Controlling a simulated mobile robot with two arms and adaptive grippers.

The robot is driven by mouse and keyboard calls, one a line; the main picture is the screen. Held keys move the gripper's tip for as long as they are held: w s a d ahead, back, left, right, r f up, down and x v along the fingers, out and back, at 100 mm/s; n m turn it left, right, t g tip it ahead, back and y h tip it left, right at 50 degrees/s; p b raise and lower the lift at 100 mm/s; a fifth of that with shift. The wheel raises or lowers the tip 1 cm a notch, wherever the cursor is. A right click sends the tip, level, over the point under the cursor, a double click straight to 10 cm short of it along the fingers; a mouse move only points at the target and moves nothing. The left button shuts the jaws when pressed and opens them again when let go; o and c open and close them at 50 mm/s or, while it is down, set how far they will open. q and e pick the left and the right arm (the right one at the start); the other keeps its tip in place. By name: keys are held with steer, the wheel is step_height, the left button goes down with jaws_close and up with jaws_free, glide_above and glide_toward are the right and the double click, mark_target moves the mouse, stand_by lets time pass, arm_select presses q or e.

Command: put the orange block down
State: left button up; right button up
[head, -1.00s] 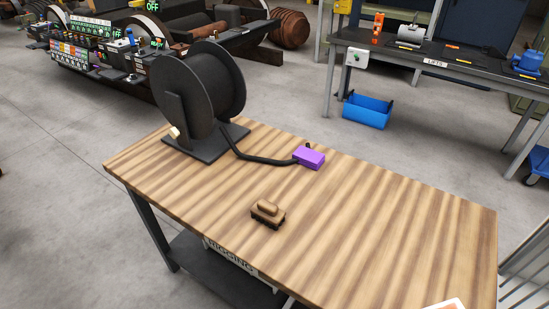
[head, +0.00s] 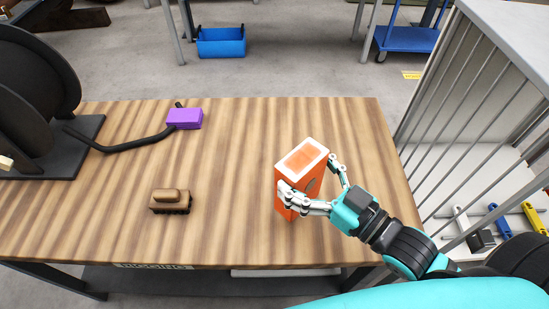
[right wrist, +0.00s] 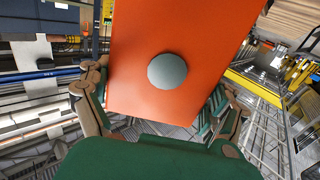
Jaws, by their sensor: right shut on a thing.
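The orange block (head: 293,202) is a tall box with a white-rimmed top, upright over the right part of the wooden table (head: 235,225). My right gripper (head: 309,178) is shut on it, with fingers on two sides. In the right wrist view the block's orange face (right wrist: 140,85), with a round grey disc (right wrist: 167,71), fills the middle between the fingers. I cannot tell whether its bottom touches the wood. My left gripper is not in view.
A brown brush-like object (head: 171,201), a purple box (head: 185,118) on a black cable and a black reel (head: 35,95) are on the table's left. Bare wood surrounds the block. A barred rack (head: 465,120) stands beyond the right edge.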

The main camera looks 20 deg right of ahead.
mark_target(315, 185)
steer(key=w+a+f, duration=0.2)
steer(key=w+f, duration=0.2)
steer(key=w, duration=0.4)
steer(key=shift+w+a, duration=0.4)
steer(key=shift+f, duration=0.2)
steer(key=o, duration=1.3)
steer(key=shift+f, duration=0.1)
steer(key=b+v, duration=0.1)
steer(key=v, duration=1.1)
